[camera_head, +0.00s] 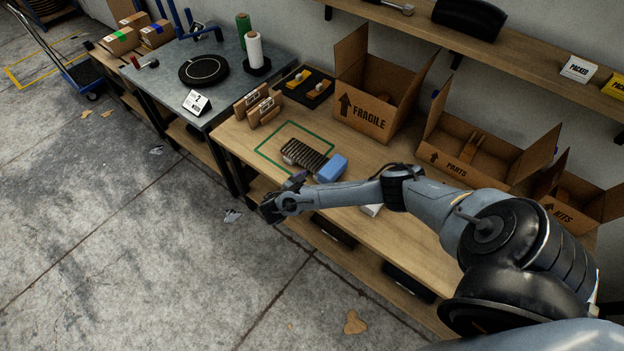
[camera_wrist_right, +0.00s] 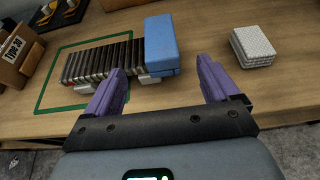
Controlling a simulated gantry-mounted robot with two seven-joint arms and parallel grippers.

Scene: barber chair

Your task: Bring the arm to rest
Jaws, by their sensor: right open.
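My right arm reaches in from the right in the head view, over the front of the wooden bench (camera_head: 235,140). Its gripper (camera_head: 272,207) is at the bench's front edge. In the right wrist view the gripper (camera_wrist_right: 160,66) has its two purple fingers spread apart, with nothing held. Just beyond the fingers are a row of dark ribbed pieces (camera_wrist_right: 100,62) and a blue block (camera_wrist_right: 160,40) at its right end. In the head view the row (camera_head: 303,155) and the block (camera_head: 331,168) lie at the green outline (camera_head: 262,152). My left gripper is not in view.
Open cardboard boxes, one marked FRAGILE (camera_head: 366,118), stand along the bench's back. A grey table (camera_head: 228,92) with a black disc adjoins at left. The concrete floor (camera_head: 130,230) in front is mostly clear.

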